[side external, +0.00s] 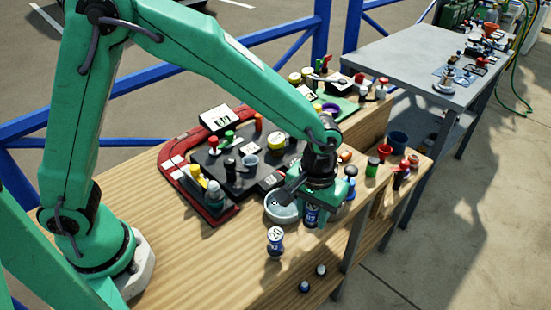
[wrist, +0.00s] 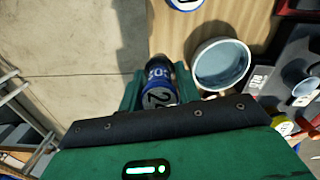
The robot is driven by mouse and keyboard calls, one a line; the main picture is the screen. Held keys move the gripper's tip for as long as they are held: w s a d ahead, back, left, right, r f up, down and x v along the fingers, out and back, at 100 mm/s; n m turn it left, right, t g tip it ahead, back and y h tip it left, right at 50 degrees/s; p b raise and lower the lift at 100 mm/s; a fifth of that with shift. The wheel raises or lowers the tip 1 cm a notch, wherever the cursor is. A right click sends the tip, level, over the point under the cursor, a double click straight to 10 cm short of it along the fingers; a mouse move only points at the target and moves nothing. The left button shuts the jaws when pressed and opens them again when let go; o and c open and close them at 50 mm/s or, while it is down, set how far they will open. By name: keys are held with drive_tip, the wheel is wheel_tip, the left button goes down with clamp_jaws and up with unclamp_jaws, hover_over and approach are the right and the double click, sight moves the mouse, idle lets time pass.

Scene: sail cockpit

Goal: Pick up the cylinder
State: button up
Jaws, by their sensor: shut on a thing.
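A dark blue cylinder with white number labels (side external: 311,215) is between the fingers of my gripper (side external: 315,200). It also shows in the wrist view (wrist: 158,92), where my green gripper (wrist: 157,90) is shut on it, one finger on each side. The cylinder is close to the table's front edge. I cannot tell whether its base touches the table. A second blue cylinder with a white numbered top (side external: 275,241) stands upright on the wood, left of and nearer than the held one. Part of it shows at the top of the wrist view (wrist: 185,4).
A pale bowl (side external: 283,213) stands beside my gripper; it also shows in the wrist view (wrist: 221,62). A black board (side external: 213,168) with several pieces lies behind. A red cup (side external: 384,151) stands to the right. Bare wood (side external: 215,262) lies front left.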

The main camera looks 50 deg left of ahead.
drive_tip(key=s+d+r, duration=0.5)
drive_tip(key=s+r, duration=0.1)
drive_tip(key=s, duration=0.4)
drive_tip(key=shift+r, duration=0.2)
idle(0.3)
drive_tip(key=w+a+n, duration=0.3)
drive_tip(key=w+a, duration=0.1)
drive_tip(key=a, duration=0.6)
drive_tip(key=w+a+n, duration=0.3)
drive_tip(key=w+a, duration=0.2)
drive_tip(key=a, duration=0.5)
drive_tip(key=w+a+n, duration=0.3)
drive_tip(key=w+a, duration=0.2)
drive_tip(key=a, duration=0.5)
drive_tip(key=shift+w+f, duration=0.15)
drive_tip(key=shift+f, duration=0.1)
drive_tip(key=shift+f, duration=0.25)
drive_tip(key=shift+f, duration=2.7)
drive_tip(key=shift+f, duration=0.6)
